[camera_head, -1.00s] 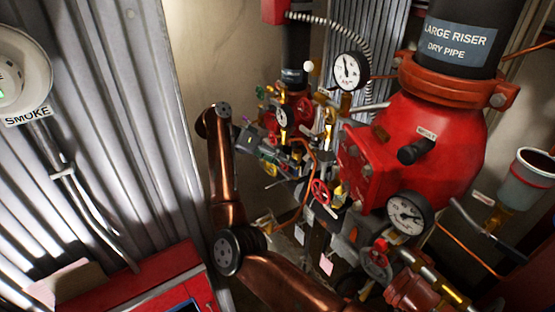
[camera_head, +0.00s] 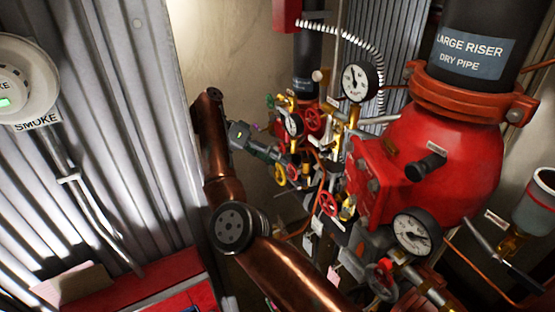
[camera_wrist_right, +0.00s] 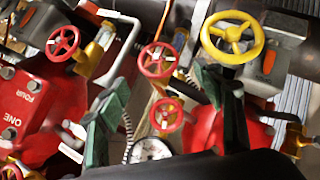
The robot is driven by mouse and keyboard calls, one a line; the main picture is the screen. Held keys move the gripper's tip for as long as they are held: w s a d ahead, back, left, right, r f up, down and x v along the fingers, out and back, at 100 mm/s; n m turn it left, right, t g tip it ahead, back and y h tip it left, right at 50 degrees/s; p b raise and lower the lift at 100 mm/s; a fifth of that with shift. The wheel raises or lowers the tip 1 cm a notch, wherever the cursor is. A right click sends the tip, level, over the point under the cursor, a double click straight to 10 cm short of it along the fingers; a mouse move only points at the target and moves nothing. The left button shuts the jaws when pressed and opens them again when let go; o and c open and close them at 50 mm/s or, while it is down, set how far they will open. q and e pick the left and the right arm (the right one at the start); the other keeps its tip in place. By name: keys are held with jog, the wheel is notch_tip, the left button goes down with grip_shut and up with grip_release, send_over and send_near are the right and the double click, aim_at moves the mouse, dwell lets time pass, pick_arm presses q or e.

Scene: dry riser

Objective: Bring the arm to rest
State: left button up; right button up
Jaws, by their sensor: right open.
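My right arm (camera_head: 290,277), copper-coloured, comes up from the bottom of the head view and bends at a dark round joint. Its forearm rises along the corrugated wall. My right gripper (camera_head: 288,159) points right, towards the valves of the smaller riser. In the wrist view its two green fingers stand apart, so the gripper (camera_wrist_right: 160,84) is open, with nothing held between them. Behind the fingers are red handwheels (camera_wrist_right: 157,60) and a yellow handwheel (camera_wrist_right: 233,38). I cannot tell whether a finger touches any of them. My left gripper is out of view.
The large red valve body (camera_head: 440,150) with a dry pipe label fills the right side. Pressure gauges (camera_head: 359,80) and pipes crowd the middle. A smoke detector (camera_head: 22,80) hangs on the corrugated wall (camera_head: 120,100). A red cabinet (camera_head: 150,275) is below. Bare wall shows behind the gripper.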

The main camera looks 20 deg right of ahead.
jog(key=shift+a+r, duration=0.2)
jog(key=shift+a, duration=0.1)
